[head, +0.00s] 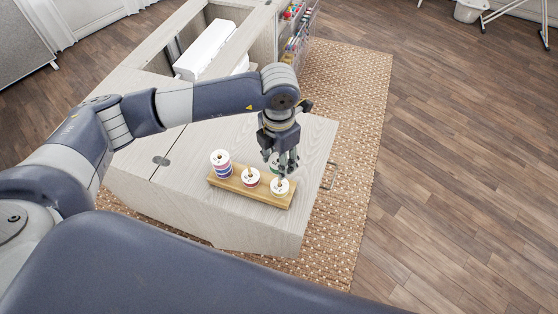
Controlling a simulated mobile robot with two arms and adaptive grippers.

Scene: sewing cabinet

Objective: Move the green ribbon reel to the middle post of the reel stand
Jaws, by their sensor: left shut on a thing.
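The wooden reel stand (228,188) lies on the pale cabinet top. Its left post carries a stack of reels (221,166) in purple, red and blue. My left gripper (284,166) points down just behind the right half of the stand. It is shut on the green ribbon reel (273,161), which is partly hidden by the fingers. Whether this reel touches anything below is unclear. My right gripper is out of view.
The cabinet top (230,134) is otherwise clear around the stand. Behind it is an open cabinet well with a white sewing machine (206,48). A rack of coloured spools (296,30) stands at the back. A metal handle (330,175) sticks out on the right side.

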